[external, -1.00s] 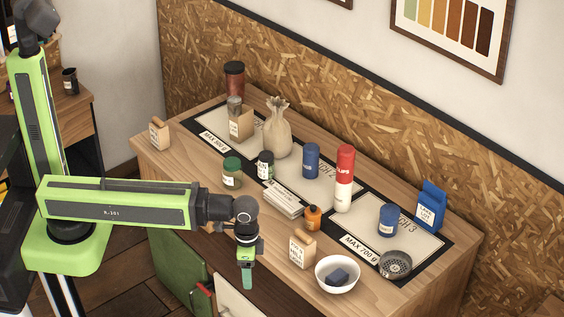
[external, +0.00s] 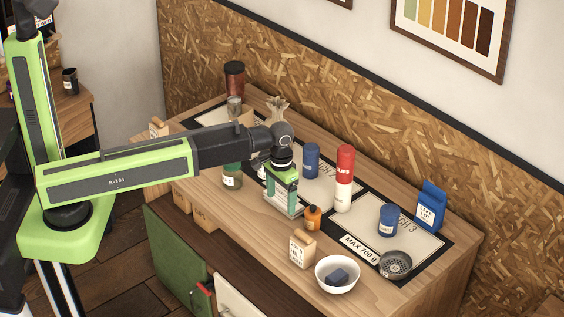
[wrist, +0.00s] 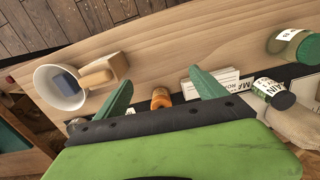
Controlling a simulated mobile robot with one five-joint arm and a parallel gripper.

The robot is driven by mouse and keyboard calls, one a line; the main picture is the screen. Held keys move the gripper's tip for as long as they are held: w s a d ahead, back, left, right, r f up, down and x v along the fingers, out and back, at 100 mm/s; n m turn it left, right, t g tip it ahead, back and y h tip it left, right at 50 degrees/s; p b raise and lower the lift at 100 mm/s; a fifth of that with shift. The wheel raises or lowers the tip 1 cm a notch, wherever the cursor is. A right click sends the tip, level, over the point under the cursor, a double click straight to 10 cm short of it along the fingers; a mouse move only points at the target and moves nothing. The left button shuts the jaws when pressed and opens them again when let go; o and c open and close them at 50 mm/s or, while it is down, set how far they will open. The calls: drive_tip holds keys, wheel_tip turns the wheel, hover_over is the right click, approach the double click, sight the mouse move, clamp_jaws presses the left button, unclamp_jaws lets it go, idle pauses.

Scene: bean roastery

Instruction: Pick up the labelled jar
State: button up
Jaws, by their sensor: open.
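I cannot tell for certain which one the task names. My gripper (external: 283,209) is open and empty, low over the card stack (wrist: 222,80). In the wrist view, its green fingers (wrist: 163,90) are left of both jars.
An orange bottle (external: 312,217) stands close to the right of my gripper. A wooden tagged block (external: 302,248) and a white bowl (external: 337,287) stand at the front right.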

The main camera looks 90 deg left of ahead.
drive_tip(key=s+a+r+n+p, duration=0.1)
drive_tip(key=s+a+r+n, duration=0.15)
drive_tip(key=a, duration=0.85)
drive_tip(key=s+a+r+n+p, duration=0.1)
drive_tip(key=s+a+n, duration=0.15)
drive_tip(key=a, duration=0.75)
drive_tip(key=s+a+r+n+p, duration=0.2)
drive_tip(key=a+n, duration=0.1)
drive_tip(key=a, duration=0.8)
drive_tip(key=f+b, duration=1.8)
drive_tip(key=shift+s+d, duration=0.15)
drive_tip(key=shift+d, duration=0.25)
drive_tip(key=shift+r, duration=0.25)
drive_tip(key=c, duration=1.7)
